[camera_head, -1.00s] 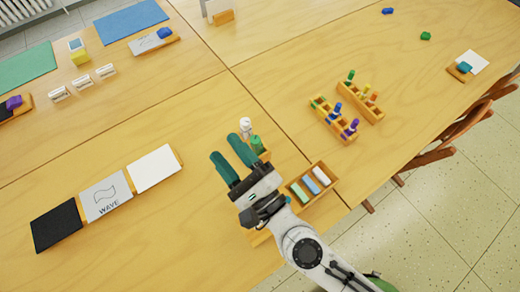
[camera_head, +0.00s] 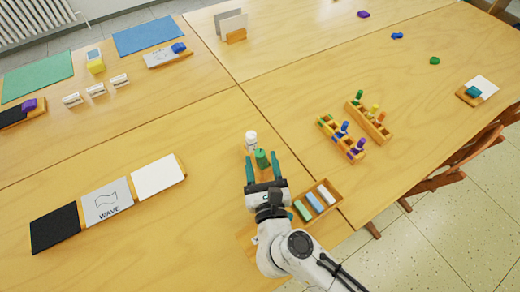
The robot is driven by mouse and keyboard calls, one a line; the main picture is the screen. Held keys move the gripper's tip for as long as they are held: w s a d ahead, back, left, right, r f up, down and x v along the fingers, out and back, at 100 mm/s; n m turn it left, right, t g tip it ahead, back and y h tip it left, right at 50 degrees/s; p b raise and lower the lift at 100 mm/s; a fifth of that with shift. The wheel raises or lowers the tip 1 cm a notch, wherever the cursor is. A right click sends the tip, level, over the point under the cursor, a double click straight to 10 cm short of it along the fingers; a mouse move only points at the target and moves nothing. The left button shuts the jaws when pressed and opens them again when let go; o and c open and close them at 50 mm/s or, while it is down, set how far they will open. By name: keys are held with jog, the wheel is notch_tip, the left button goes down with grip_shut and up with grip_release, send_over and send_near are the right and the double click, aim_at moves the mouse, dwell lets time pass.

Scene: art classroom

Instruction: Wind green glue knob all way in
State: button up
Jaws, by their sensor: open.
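A small green glue stick (camera_head: 262,159) stands upright on the table near the middle of the view. Its knob is too small to make out. My gripper (camera_head: 262,164) is open, with one teal finger to the left of the green glue and one to the right. The green glue shows between the fingertips; I cannot tell whether either finger touches it. A white glue-like piece (camera_head: 252,142) stands just behind the green one.
A wooden tray (camera_head: 337,192) with green, blue and white blocks lies right of my gripper. Wooden racks (camera_head: 359,155) with coloured pieces stand further right. Black, grey "WAVE" (camera_head: 107,202) and white (camera_head: 158,176) panels lie left.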

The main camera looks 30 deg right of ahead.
aim_at(260, 150)
jog(key=shift+x, duration=1.65)
jog(key=c, duration=1)
jog(key=shift+o, duration=0.2)
jog(key=shift+p, duration=0.4)
jog(key=shift+r+y+p, duration=0.1)
jog(key=shift+y+p, duration=0.2)
